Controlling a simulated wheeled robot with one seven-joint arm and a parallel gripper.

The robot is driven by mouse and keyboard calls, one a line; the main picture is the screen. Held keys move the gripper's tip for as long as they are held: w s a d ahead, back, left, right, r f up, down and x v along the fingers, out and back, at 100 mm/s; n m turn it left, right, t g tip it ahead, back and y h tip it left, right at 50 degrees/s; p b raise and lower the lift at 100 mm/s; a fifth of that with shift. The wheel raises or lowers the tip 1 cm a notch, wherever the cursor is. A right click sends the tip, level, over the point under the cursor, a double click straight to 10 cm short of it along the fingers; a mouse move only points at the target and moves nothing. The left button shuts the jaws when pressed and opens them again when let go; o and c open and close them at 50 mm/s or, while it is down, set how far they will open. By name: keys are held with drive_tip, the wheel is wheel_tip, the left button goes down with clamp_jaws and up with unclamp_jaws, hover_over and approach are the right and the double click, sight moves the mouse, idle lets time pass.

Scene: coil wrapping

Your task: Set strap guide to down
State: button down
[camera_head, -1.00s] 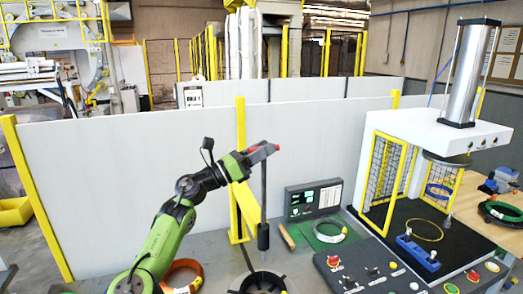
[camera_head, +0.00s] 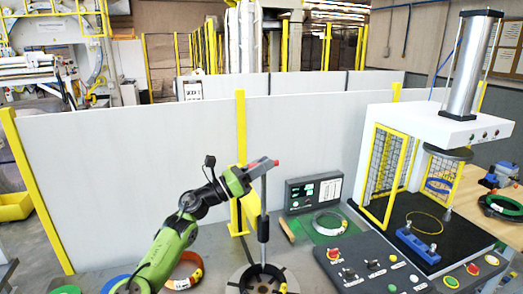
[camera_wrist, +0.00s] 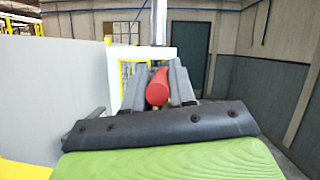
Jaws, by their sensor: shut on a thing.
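My gripper (camera_head: 266,166) is shut on a red handle (camera_head: 276,162), whose tip sticks out past the dark fingers. In the wrist view the red handle (camera_wrist: 157,87) lies between the two fingers. The strap guide seems to be the dark upright rod (camera_head: 264,195) below the gripper, with a thicker black sleeve (camera_head: 263,229) at its lower part. It stands over the round slotted table (camera_head: 243,280) at the bottom. How the handle joins the rod is hidden by the gripper. A yellow arm (camera_head: 251,208) from a yellow post (camera_head: 240,120) is just behind the rod.
A control console (camera_head: 385,275) and a press (camera_head: 445,125) stand at the right. A display (camera_head: 313,192) and a coil on a green mat (camera_head: 328,238) are right of the rod. An orange coil (camera_head: 193,257) lies left of the round table. White barrier panels (camera_head: 130,170) close off the back.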

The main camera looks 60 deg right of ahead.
hover_over(262, 218)
drive_tip(key=f, duration=1.1)
drive_tip(key=shift+d+b, duration=0.2)
drive_tip(key=shift+b, duration=0.1)
drive_tip(key=shift+r, duration=0.1)
drive_tip(key=c, duration=1.1)
unclamp_jaws()
drive_tip(key=shift+o, duration=0.2)
drive_tip(key=shift+w, duration=0.1)
drive_tip(key=b+v, duration=0.1)
drive_tip(key=v, duration=1.4)
drive_tip(key=shift+w+a+b, duration=0.2)
drive_tip(key=shift+w+b, duration=0.1)
drive_tip(key=shift+b, duration=0.1)
